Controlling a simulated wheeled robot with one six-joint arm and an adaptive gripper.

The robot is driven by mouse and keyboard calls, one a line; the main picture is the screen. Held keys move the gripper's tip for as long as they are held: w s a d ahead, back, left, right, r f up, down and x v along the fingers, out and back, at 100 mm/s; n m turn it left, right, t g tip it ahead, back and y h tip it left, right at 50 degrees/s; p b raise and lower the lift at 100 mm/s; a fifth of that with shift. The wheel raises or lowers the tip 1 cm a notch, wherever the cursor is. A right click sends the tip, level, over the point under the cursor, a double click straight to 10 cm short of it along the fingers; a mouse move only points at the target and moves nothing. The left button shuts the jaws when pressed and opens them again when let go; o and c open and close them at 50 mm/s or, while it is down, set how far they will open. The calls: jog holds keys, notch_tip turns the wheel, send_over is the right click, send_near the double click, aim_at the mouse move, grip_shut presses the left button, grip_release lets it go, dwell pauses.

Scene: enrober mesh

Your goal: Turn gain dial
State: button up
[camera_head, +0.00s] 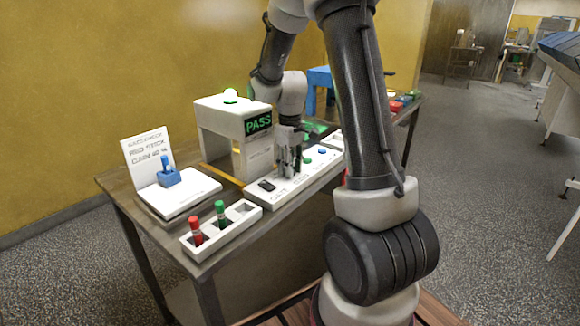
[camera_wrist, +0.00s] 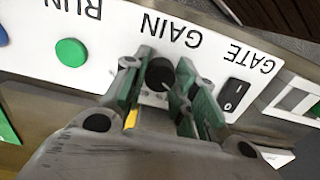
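The gain dial (camera_wrist: 160,74) is a round black knob under the word GAIN on a white control panel (camera_wrist: 105,45) in the wrist view. My gripper (camera_wrist: 164,66) points down at it, one finger on each side of the knob. The fingertips are very close to its sides; whether they touch it I cannot tell. In the head view my gripper (camera_head: 288,172) is low over the white panel (camera_head: 290,188) and hides the dial. A white sign (camera_head: 146,150) at the left reads RED STICK with a line on gain, its number hard to read.
A black GATE rocker switch (camera_wrist: 235,93) and a green RUN button (camera_wrist: 70,52) flank the dial.

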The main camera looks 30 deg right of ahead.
jog(key=shift+m, duration=0.4)
jog(key=m, duration=0.3)
jog(key=shift+m, duration=2)
jog(key=o, duration=1.1)
jog(key=shift+c, duration=0.2)
notch_tip(320, 180, up, 12)
